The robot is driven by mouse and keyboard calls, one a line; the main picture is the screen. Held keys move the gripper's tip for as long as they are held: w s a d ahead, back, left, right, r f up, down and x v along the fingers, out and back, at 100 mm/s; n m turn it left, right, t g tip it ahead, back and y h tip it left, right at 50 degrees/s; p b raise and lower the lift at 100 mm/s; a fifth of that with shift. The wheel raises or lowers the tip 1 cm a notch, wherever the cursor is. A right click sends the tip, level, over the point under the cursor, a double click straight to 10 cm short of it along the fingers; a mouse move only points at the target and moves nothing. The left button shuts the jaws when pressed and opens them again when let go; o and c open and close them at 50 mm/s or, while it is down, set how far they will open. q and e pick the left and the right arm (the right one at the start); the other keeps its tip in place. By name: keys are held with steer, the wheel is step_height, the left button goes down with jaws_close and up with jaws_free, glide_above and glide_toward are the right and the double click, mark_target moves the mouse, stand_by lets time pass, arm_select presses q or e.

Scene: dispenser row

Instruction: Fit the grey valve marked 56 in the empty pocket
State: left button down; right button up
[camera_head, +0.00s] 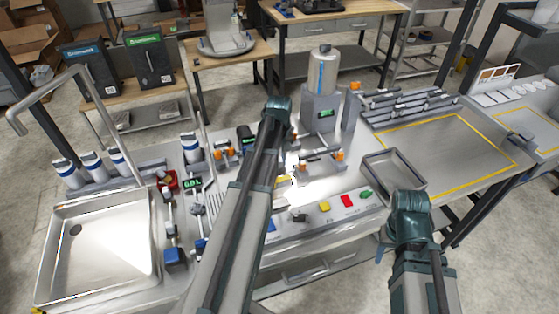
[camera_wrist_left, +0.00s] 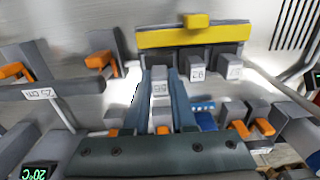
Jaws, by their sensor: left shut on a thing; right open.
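In the left wrist view, my left gripper (camera_wrist_left: 161,78) is shut on a grey valve (camera_wrist_left: 160,101) whose white label reads 56, upside down in this view. The valve is at the left end of a yellow-topped rack (camera_wrist_left: 195,37). Two other grey labelled valves (camera_wrist_left: 197,76) and (camera_wrist_left: 235,72) sit side by side under the rack, to the right of the held one. I cannot tell whether the held valve is seated in a pocket. In the head view my left arm hides its gripper. My right arm shows at the lower right, but its gripper does not.
Orange-tipped grey fittings (camera_wrist_left: 103,60) stand left of the rack, and more (camera_wrist_left: 262,127) stand lower right. In the head view, a metal sink (camera_head: 60,240) is at left, an empty grey tray (camera_head: 393,174) at right, and a clear yellow-outlined area (camera_head: 450,143) beyond it.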

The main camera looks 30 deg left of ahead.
arm_select(q)
steer(key=shift+f, duration=0.2)
steer(key=shift+f+b, duration=1)
steer(key=shift+b, duration=0.15)
steer(key=c, duration=0.7)
jaws_free()
steer(key=shift+o, duration=0.2)
steer(key=shift+r, duration=0.1)
step_height(320, 180, up, 14)
steer(key=p, duration=1.4)
